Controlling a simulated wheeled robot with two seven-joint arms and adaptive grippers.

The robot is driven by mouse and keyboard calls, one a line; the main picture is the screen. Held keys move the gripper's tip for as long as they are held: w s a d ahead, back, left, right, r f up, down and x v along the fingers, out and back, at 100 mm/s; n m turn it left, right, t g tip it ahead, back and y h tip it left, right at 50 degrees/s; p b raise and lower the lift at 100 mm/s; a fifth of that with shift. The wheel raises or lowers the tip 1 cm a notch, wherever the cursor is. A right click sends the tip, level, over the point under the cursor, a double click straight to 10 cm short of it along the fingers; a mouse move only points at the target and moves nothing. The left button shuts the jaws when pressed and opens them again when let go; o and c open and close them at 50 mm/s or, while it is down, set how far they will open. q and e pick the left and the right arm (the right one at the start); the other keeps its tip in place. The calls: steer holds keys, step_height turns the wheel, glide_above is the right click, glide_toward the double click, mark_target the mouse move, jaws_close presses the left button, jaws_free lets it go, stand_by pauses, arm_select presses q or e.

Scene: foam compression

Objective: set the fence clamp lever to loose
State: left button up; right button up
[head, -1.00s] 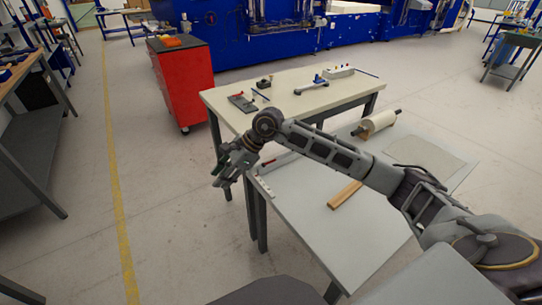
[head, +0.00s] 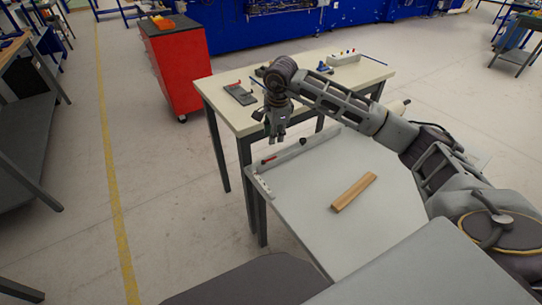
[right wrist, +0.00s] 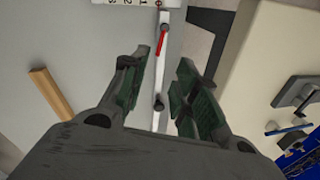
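The fence (head: 290,153) is a light bar along the far left edge of the grey table (head: 300,190). The clamp lever (head: 268,159) is small and red, near the fence's left end. In the right wrist view the red lever (right wrist: 162,41) lies along the white fence (right wrist: 156,121), its dark pivot at the top. My right gripper (head: 276,141) points down above the fence, close to the lever. In the right wrist view its fingers (right wrist: 166,60) are apart with nothing gripped; the fence shows between them. My left gripper is not in view.
A wooden strip (head: 353,191) lies on the grey table. A dark knob (right wrist: 158,103) sits on the fence. A ruler scale (head: 263,186) runs along the table's left edge. A cream bench (head: 228,80) with small tools stands behind. A red cabinet (head: 179,70) stands farther back.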

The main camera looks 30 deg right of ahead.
mark_target(271, 159)
steer(key=shift+f, duration=0.2)
steer(key=f, duration=0.4)
steer(key=w+f, duration=0.1)
steer(key=f, duration=0.3)
steer(key=w+f, duration=0.1)
steer(key=f, duration=0.3)
steer(key=shift+w+d+b, duration=0.1)
steer(key=shift+w+b, duration=0.1)
steer(key=shift+b, duration=0.1)
steer(key=shift+w+f, duration=0.1)
steer(key=shift+f, duration=0.35)
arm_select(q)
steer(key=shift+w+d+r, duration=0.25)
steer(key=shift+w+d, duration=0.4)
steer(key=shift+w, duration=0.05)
arm_select(e)
steer(key=shift+f, duration=0.2)
steer(key=shift+c, duration=0.5)
